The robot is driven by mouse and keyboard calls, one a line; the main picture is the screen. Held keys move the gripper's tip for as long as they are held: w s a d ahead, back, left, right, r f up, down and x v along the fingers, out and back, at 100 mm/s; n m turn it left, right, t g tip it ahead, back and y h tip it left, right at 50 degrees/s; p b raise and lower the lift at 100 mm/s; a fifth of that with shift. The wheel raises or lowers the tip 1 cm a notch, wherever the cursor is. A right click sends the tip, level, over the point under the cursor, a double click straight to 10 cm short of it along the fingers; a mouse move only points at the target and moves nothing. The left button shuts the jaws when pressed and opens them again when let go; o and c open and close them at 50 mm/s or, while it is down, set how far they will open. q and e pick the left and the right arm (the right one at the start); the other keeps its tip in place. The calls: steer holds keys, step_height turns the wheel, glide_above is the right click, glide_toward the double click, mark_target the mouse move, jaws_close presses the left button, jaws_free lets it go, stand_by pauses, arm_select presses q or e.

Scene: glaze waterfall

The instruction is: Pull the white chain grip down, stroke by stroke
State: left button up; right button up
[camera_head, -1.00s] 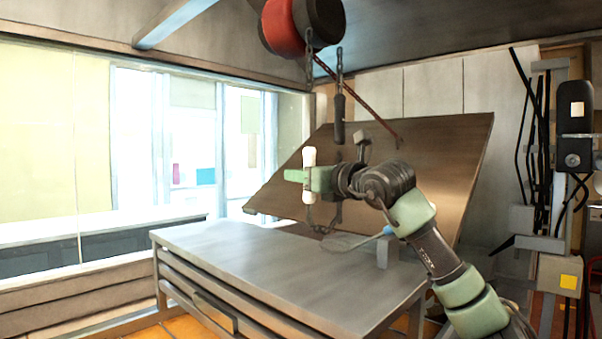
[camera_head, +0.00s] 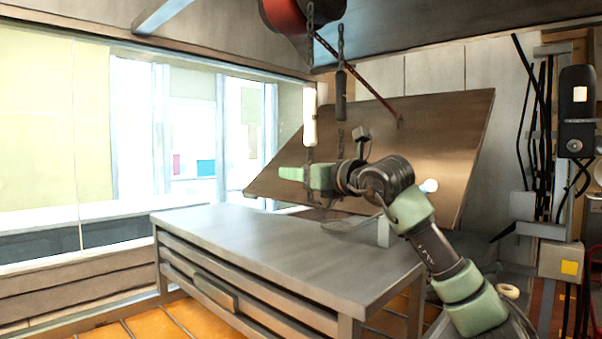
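The white chain grip (camera_head: 310,117) hangs upright on a dark chain below the red and black hoist (camera_head: 290,14). My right gripper (camera_head: 294,174), with pale green fingers, is just below the white grip, at the chain that runs down from it. The fingers show from the side, so I cannot tell whether they are open, shut, or touching the chain. A dark grip (camera_head: 341,96) hangs on another chain to the right, above my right wrist. My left gripper is not in view.
A grey metal table (camera_head: 250,245) with drawers stands below the gripper, its top mostly clear. A large tilted brown board (camera_head: 430,140) stands behind my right arm. Black cables (camera_head: 540,120) and a control box (camera_head: 577,100) are at the right. Windows fill the left.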

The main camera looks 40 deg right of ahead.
steer(key=shift+r, duration=0.1)
steer(key=s+b, duration=0.3)
steer(key=s, duration=0.5)
steer(key=shift+a, duration=0.25)
